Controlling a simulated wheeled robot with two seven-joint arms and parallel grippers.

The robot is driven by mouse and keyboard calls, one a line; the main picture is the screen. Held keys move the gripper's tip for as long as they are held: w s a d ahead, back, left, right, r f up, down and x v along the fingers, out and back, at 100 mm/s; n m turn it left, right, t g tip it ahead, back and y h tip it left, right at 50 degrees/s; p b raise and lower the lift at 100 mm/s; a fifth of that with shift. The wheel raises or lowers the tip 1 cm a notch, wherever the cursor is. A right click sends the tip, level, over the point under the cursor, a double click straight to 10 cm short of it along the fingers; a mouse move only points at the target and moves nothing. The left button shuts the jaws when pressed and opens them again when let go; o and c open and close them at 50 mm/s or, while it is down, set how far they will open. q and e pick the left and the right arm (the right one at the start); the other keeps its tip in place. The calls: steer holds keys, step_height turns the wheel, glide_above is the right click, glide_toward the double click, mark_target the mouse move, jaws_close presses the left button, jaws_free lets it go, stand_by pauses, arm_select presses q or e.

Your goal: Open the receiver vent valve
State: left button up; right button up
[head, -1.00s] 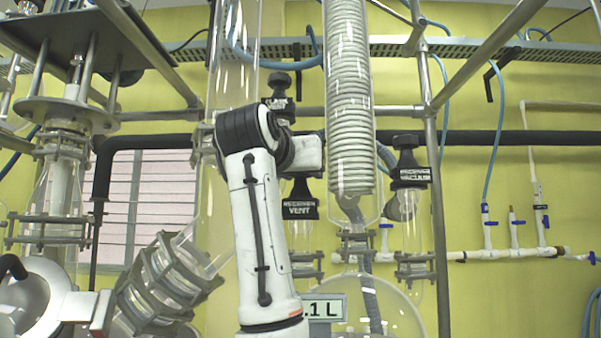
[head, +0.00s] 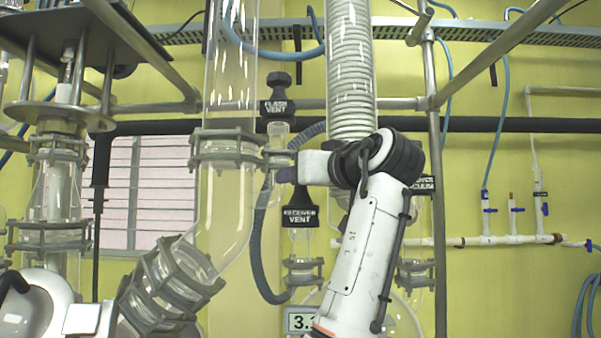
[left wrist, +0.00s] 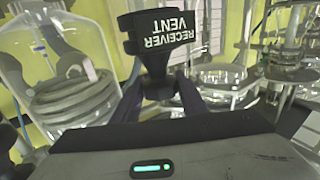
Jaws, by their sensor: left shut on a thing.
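The receiver vent valve has a black body with a white RECEIVER VENT label (head: 299,217) and sits on a glass neck in the middle of the head view. In the left wrist view its label (left wrist: 172,38) reads upside down, with the black knob below it. My left gripper (head: 286,174) is at the top of this valve, and its dark fingers (left wrist: 160,97) lie on either side of the knob, shut on it. The gripper hides most of the knob in the head view, so its turn cannot be told. My right gripper is not in view.
The flash vent valve (head: 279,106) is just above and left. The vacuum valve (head: 424,184) is partly behind my arm. A wide glass tube (head: 229,80) stands left of the gripper, a coil condenser (head: 352,70) behind it. A metal post (head: 438,240) stands to the right.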

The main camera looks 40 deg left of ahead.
arm_select(q)
steer(key=o, duration=0.9)
steer(key=shift+s, duration=0.1)
steer(key=shift+c, duration=0.2)
